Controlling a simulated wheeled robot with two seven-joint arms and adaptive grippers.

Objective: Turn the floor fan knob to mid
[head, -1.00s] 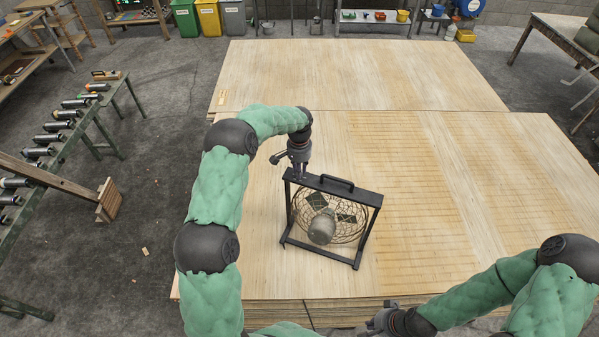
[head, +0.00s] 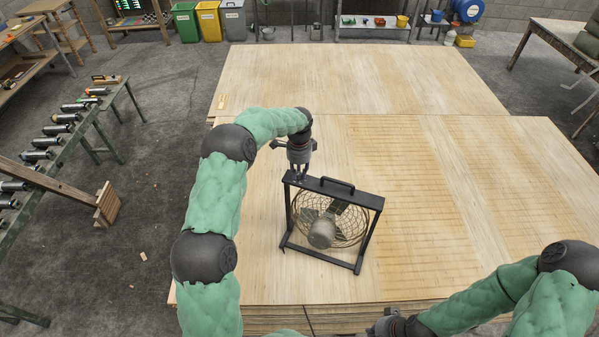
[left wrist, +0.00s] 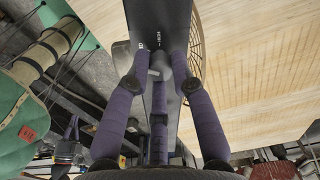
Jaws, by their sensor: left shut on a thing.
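The floor fan (head: 330,222) stands on the veneer stack, with a black square frame, a top handle, a round wire cage and a grey motor. My left gripper (head: 298,172) is at the fan's upper left corner, pointing down. In the left wrist view its fingers (left wrist: 160,75) are closed around a small grey knob (left wrist: 160,62) on the fan's dark frame panel (left wrist: 160,22). White lettering shows on that panel, too small to read surely. The knob's pointer is mostly hidden by the fingers. My right gripper (head: 378,328) is low at the front edge; its fingers are not clear.
The veneer stack (head: 450,200) is wide and bare right of and behind the fan. A green rack of cylinders (head: 75,125) stands on the left. Bins (head: 208,22), a shelf (head: 370,25) and a table (head: 560,40) are at the back.

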